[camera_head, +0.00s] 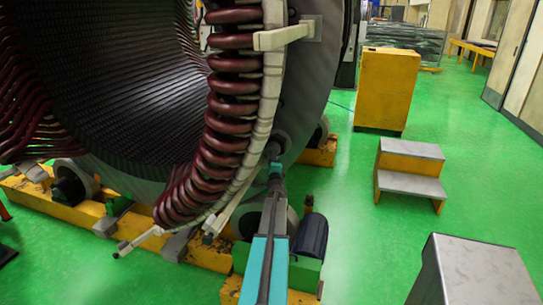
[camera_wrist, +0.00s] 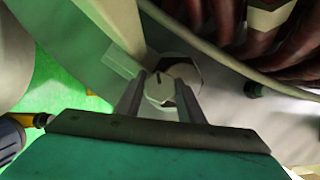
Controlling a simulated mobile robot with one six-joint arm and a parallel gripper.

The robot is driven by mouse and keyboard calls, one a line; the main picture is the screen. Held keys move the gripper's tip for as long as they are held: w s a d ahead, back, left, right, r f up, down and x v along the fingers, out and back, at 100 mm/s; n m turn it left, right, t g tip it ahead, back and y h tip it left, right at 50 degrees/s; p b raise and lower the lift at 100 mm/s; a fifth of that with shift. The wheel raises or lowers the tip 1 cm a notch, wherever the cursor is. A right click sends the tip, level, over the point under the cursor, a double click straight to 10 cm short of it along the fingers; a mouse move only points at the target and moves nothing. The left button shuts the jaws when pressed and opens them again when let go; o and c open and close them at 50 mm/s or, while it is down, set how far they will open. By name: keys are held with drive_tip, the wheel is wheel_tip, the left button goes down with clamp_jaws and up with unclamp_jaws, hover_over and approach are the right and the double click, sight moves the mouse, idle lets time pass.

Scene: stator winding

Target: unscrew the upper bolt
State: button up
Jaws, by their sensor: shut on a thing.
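The upper bolt shows in the wrist view as a pale round head with a dark slot (camera_wrist: 159,88). A larger dark hex-shaped piece (camera_wrist: 185,72) sits right behind it against the grey stator face. My gripper (camera_wrist: 160,90) has its two fingers on either side of the bolt head and is shut on it. In the head view my gripper (camera_head: 275,168) reaches up to the lower right of the stator face, beside the winding bars. The bolt itself is mostly hidden there behind the gripper. I cannot tell how far the bolt sits in its hole.
The large stator (camera_head: 120,85) with red-brown coil ends (camera_head: 225,125) fills the left. A pale curved bar (camera_head: 270,80) runs close to my gripper. Yellow base beams and rollers lie below. Grey-topped steps (camera_head: 410,165) and a yellow cabinet (camera_head: 387,90) stand right on open green floor.

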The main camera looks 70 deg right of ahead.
drive_tip(key=shift+r+n+g+y+p, duration=0.25)
drive_tip(key=shift+n+p, duration=0.65)
drive_tip(key=shift+p, duration=1.35)
drive_tip(key=shift+n+g+y+p, duration=0.25)
drive_tip(key=shift+n+p, duration=0.65)
drive_tip(key=shift+p, duration=1.75)
drive_tip(key=n+y+p, duration=0.1)
drive_tip(key=n+p, duration=0.1)
drive_tip(key=p, duration=0.1)
drive_tip(key=shift+f+n+g+p, duration=0.15)
drive_tip(key=shift+n+g+p, duration=0.5)
drive_tip(key=shift+p, duration=0.3)
drive_tip(key=shift+f+n+g+y+b, duration=0.3)
drive_tip(key=shift+n+g+b, duration=0.25)
drive_tip(key=shift+n, duration=0.4)
drive_tip(key=n+b, duration=0.1)
drive_tip(key=b, duration=0.1)
drive_tip(key=shift+b, duration=0.4)
drive_tip(key=shift+n+g+b, duration=0.3)
drive_tip(key=shift+b, duration=0.4)
drive_tip(key=shift+r+b, duration=0.15)
drive_tip(key=shift+b, duration=0.5)
